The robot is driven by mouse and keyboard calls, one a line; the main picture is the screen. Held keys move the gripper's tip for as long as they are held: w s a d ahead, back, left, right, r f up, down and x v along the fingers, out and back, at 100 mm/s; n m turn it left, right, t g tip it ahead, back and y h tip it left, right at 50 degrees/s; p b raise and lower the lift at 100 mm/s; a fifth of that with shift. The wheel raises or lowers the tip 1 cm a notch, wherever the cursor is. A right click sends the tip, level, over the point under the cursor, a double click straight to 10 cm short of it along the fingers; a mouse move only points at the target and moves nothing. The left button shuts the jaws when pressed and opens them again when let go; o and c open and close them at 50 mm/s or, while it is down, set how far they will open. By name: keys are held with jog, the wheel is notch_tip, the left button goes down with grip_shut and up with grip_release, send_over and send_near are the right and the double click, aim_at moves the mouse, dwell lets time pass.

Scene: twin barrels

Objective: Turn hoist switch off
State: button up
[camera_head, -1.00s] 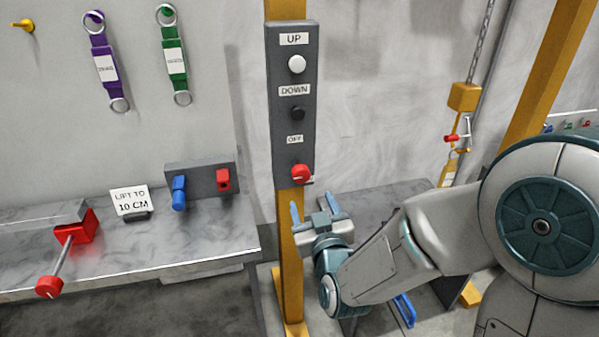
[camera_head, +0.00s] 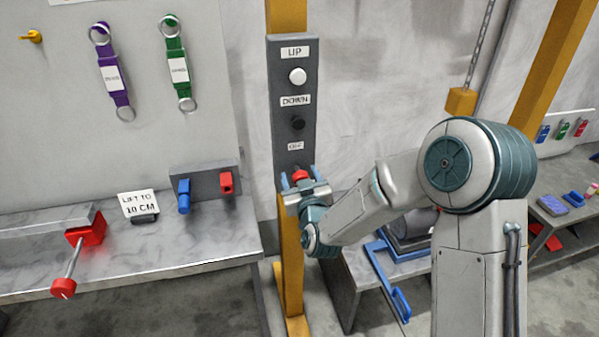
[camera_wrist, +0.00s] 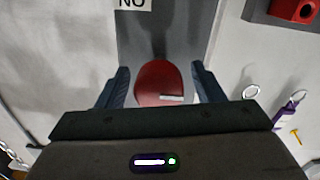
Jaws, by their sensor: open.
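The grey control box (camera_head: 291,105) hangs on the yellow post, with a white UP button, a black DOWN button and an OFF label. The red hoist switch (camera_head: 299,174) is a knob at the bottom of the box, below the OFF label, and my gripper partly hides it. My gripper (camera_head: 299,182) is open with one blue finger on each side of the knob. In the wrist view the red switch (camera_wrist: 160,84) lies between the two spread fingers, with visible gaps at both sides. A small pale strip shows on the knob's lower right.
A lower bench (camera_head: 345,278) stands behind my arm on the right.

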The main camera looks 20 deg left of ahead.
jog(key=shift+w+a, duration=0.25)
jog(key=shift+w, duration=0.15)
jog(key=c, duration=1)
jog(key=shift+o, duration=0.2)
